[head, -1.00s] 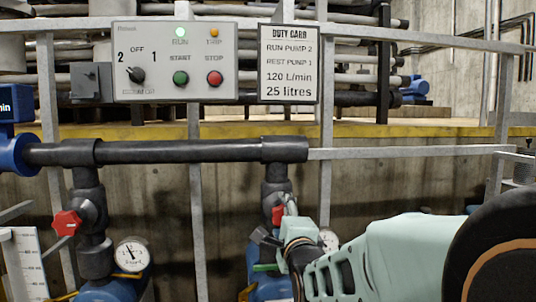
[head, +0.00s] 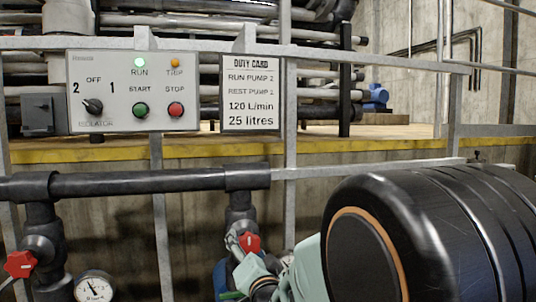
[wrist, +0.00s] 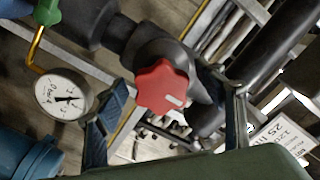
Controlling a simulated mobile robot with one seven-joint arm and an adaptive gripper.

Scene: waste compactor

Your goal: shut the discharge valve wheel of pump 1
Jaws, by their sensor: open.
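A red lobed valve wheel (head: 250,243) sits on the right-hand black riser pipe in the head view. No pump number shows beside it. In the wrist view the red wheel (wrist: 163,87) faces me, with a pale mark at its lower right. My gripper (wrist: 178,95) is open, one finger on each side of the wheel. I cannot tell whether either finger touches it. In the head view my gripper (head: 240,254) is partly hidden by my arm. A second red wheel (head: 20,264) is on the left-hand riser.
A pressure gauge (wrist: 64,96) and a green-handled lever (wrist: 47,12) are close by in the wrist view. A control panel (head: 122,91) with its RUN lamp lit and a duty card (head: 251,93) hang on the grey railing. A black header pipe (head: 150,182) runs above both wheels.

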